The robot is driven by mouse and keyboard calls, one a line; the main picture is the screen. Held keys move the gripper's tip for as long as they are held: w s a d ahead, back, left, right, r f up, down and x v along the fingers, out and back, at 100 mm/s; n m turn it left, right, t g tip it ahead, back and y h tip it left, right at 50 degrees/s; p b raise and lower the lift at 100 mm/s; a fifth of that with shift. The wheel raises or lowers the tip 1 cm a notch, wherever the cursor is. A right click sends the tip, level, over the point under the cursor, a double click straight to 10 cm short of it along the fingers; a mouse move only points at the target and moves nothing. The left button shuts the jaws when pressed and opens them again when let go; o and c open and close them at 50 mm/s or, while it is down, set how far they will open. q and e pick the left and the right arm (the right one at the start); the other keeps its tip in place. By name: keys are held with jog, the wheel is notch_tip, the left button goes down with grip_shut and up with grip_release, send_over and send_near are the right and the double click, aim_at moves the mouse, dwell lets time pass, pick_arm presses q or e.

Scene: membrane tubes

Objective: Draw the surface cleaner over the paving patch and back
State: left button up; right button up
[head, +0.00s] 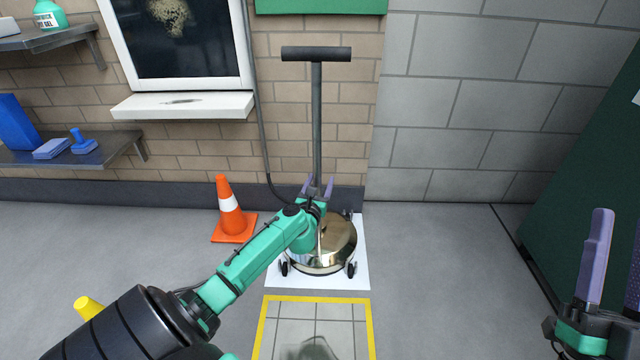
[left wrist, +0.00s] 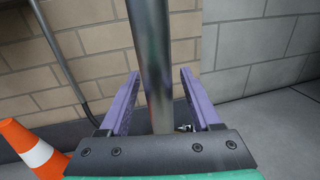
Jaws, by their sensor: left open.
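The surface cleaner (head: 338,246) has a round shiny brass-coloured deck on small wheels, an upright grey pole and a dark T-handle (head: 316,54). It stands on a white mat (head: 358,277) by the wall. The paving patch (head: 328,311), yellow-bordered with grey tiles and a dark smudge, lies just in front. My left gripper (head: 318,186) is open, with its purple fingers either side of the lower pole. In the left wrist view the pole (left wrist: 152,60) rises between the fingers, with gaps on both sides. My right gripper (head: 597,258) is at the right edge, fingers apart, away from the cleaner.
An orange cone (head: 230,211) stands left of the cleaner. A dark hose (head: 262,120) hangs along the brick wall. Shelves (head: 75,145) with blue items are at left, and a green panel (head: 585,190) is at right. The floor right of the patch is clear.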

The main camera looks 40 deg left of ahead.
pick_arm(q)
grip_shut()
dwell(1.5)
